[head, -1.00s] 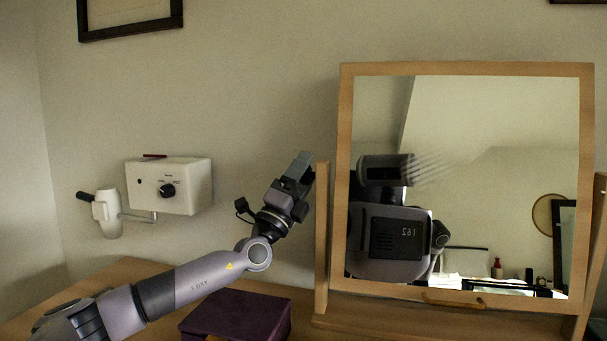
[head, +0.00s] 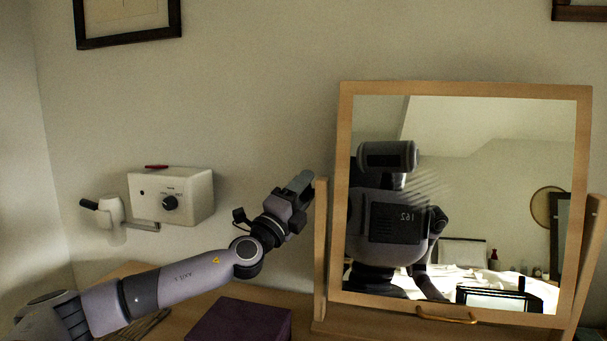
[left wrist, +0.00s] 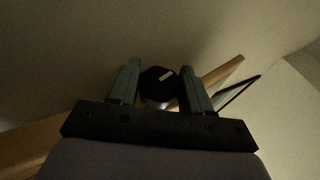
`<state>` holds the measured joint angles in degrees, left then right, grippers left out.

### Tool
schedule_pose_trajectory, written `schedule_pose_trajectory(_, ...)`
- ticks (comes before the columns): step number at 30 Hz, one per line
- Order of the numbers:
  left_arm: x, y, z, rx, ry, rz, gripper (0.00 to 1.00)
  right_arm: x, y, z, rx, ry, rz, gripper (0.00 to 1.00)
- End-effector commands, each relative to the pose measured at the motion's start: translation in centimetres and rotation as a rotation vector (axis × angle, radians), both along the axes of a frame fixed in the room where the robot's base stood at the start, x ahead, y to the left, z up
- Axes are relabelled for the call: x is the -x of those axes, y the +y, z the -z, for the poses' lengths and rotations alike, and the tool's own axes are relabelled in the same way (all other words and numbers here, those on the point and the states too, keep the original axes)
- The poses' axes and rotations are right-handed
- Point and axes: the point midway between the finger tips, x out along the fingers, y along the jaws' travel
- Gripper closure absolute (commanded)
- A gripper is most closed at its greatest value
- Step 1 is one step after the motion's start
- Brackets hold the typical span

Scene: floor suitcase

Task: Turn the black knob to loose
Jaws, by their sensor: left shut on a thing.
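My left gripper (head: 303,183) is at the left upright (head: 321,240) of the wooden mirror stand, near its top. In the left wrist view a dark, round, faceted knob (left wrist: 158,84) with a short pale mark sits between the two fingers. My left gripper (left wrist: 160,72) is shut on this black knob. In the head view the fingers and wrist hide that knob. The mirror (head: 465,90) stands upright in its wooden frame, right of the gripper. Another black knob (head: 170,203) is on the white wall box (head: 197,185), well left of my gripper. My right gripper is not in view.
A white hair-dryer-like device (head: 115,222) hangs left of the wall box. A dark purple box (head: 240,322) lies on the wooden table (head: 185,312) beneath my left arm. The mirror reflects my head and body and a room behind. Bare wall lies above the arm.

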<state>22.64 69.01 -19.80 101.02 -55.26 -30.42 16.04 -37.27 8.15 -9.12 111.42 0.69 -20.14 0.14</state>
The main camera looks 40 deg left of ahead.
Motion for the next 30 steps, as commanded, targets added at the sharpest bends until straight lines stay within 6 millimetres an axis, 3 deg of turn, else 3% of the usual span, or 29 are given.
schedule_pose_trajectory(1, 0.0, 0.0, -0.6, 0.017, 0.029, 0.001, 0.82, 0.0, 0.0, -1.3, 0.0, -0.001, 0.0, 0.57)
schedule_pose_trajectory(9, 0.0, 0.1, -0.4, 0.095, 0.173, -0.001, 0.82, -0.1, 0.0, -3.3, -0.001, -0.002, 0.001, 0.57)
schedule_pose_trajectory(30, 0.0, 0.2, -0.2, 0.294, 0.524, -0.005, 0.82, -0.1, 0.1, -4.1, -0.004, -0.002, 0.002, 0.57)
